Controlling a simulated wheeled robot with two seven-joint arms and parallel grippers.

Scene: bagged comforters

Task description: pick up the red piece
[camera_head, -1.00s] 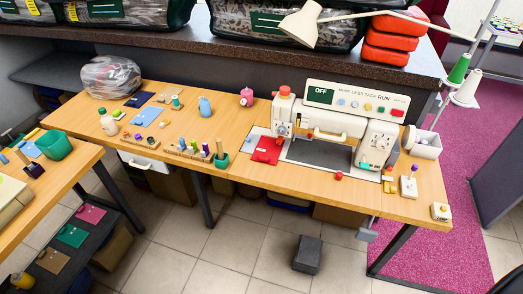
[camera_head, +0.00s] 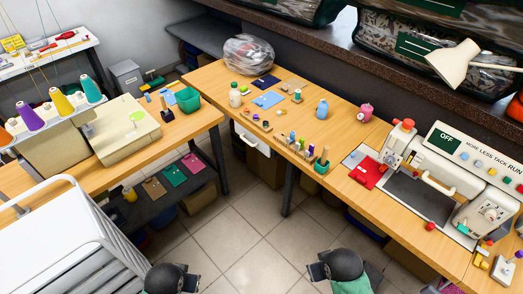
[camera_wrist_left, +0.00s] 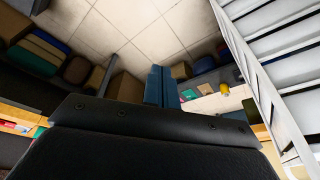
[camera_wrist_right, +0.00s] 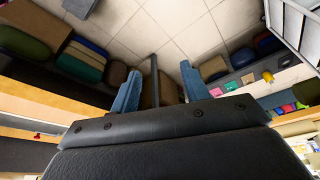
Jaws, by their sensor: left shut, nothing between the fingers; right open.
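A flat red piece (camera_head: 369,172) lies on the light plate at the left side of the sewing machine (camera_head: 440,180) in the head view. My left gripper (camera_wrist_left: 158,86) is shut and empty in the left wrist view, over the floor. My right gripper (camera_wrist_right: 158,86) is open, its blue fingers apart with only floor and furniture beyond them. Both wrists show at the bottom of the head view, well short of the red piece. The red piece cannot be made out in either wrist view.
A long wooden table (camera_head: 340,142) carries a blue mat (camera_head: 267,99), bottles and small parts. A clear bag (camera_head: 249,55) sits at its far end. A white rack (camera_head: 75,235) stands at left, near a thread machine (camera_head: 50,135). The tiled floor between the tables is clear.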

